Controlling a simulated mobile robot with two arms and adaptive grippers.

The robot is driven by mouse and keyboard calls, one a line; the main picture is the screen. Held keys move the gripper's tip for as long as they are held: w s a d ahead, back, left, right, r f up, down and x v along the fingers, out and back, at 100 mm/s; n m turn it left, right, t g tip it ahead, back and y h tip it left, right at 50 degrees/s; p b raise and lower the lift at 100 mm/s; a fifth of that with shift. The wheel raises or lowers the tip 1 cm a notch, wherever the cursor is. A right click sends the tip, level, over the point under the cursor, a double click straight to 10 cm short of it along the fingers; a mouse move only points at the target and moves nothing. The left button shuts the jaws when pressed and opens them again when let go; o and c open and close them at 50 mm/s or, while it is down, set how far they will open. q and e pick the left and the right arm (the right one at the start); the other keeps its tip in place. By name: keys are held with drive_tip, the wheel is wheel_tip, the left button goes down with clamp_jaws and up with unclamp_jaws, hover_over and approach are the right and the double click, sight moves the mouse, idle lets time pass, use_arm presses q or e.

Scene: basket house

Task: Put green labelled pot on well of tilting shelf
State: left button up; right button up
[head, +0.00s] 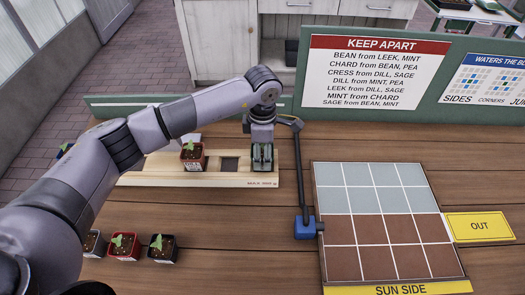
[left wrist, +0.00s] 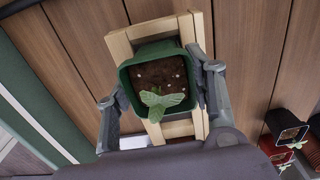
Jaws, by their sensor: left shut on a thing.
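My left gripper (head: 262,150) is shut on a green pot (left wrist: 131,91) with dark soil and a leafy seedling. In the left wrist view its two fingers (left wrist: 160,98) press on opposite sides of the pot. In the head view the green pot (head: 262,160) is at the right end of the pale wooden shelf (head: 225,180); I cannot tell whether it rests on it. An empty dark well (head: 230,163) shows left of it. A red pot (head: 191,163) with a seedling stands further left on the shelf. The pot's label is not readable. My right gripper is not in view.
A blue block (head: 304,227) with a dark upright rod stands right of the shelf. A tiled grid board (head: 385,202) and yellow OUT plate (head: 479,226) lie further right. Several potted seedlings, including a red pot (head: 122,246), stand front left. A KEEP APART sign (head: 375,72) stands behind.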

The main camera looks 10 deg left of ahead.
use_arm(q)
drive_tip(key=o, duration=0.8)
drive_tip(key=shift+f, duration=0.1)
drive_tip(key=o, duration=0.5)
drive_tip(key=shift+c, duration=0.2)
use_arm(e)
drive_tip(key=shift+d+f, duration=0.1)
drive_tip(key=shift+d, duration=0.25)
use_arm(q)
drive_tip(key=shift+r, duration=0.65)
wheel_tip(320, 180, up, 10)
drive_tip(key=shift+f+b, duration=0.15)
drive_tip(key=shift+b, duration=0.95)
drive_tip(key=shift+r, duration=0.65)
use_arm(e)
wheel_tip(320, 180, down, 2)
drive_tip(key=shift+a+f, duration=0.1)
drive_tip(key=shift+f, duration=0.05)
